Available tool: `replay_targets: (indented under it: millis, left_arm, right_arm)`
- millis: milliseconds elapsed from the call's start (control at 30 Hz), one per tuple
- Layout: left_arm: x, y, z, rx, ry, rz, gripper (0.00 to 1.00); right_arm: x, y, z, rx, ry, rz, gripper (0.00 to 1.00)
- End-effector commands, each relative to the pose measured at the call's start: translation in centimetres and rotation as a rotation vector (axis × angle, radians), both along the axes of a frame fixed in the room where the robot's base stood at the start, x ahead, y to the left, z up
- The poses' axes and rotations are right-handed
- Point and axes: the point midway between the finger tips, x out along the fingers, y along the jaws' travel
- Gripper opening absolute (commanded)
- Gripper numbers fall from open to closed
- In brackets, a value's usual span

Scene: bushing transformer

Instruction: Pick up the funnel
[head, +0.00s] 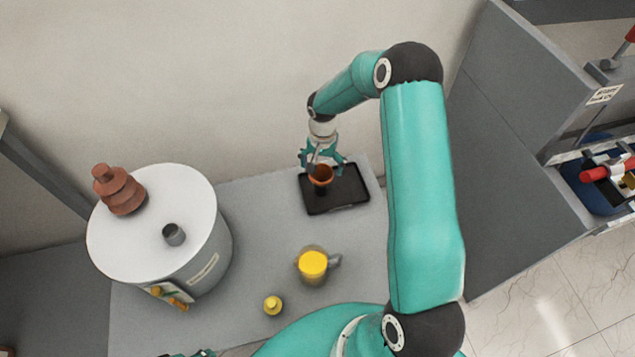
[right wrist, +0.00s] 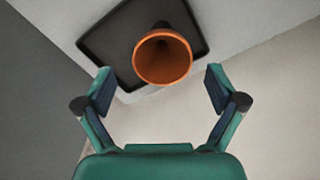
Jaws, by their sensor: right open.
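The funnel (head: 321,174) is orange at its mouth with a dark lower part. It stands on a black tray (head: 350,196) on the grey table. In the right wrist view the funnel's round mouth (right wrist: 162,58) faces the camera, above and between the fingertips. My right gripper (head: 321,165) is over the tray, right at the funnel in the head view. In the right wrist view the right gripper (right wrist: 160,88) is open, with a finger to each side and no visible contact with the funnel. Only a small teal piece at the bottom edge may belong to my left arm.
A white-topped cylindrical transformer (head: 165,255) with a brown ribbed bushing (head: 118,190) stands at the left. A mug of yellow liquid (head: 313,265) and a small yellow object (head: 272,305) stand nearer. A wall is behind the tray; a grey cabinet (head: 520,170) is at right.

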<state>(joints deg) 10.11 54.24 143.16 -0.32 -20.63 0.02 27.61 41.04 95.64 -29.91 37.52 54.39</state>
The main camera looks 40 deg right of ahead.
Motion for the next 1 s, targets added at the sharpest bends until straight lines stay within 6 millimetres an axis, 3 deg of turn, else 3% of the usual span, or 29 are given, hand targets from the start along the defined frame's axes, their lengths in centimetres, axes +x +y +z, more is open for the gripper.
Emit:
replay_targets:
  millis: [333, 633, 1000]
  left_arm:
    - [0.0, 0.0, 1.0, 0.0, 0.0, 0.0, 0.4]
    - [0.0, 0.0, 1.0, 0.0, 0.0, 0.0, 0.4]
    - [0.0, 0.0, 1.0, 0.0, 0.0, 0.0, 0.4]
  right_arm:
    - [0.2, 0.5, -4.3, 0.002, 0.003, -0.001, 0.94]
    - [0.2, 0.5, -5.0, 0.0, 0.0, 0.0, 0.94]
    - [0.2, 0.5, -4.9, 0.0, 0.001, 0.0, 0.37]
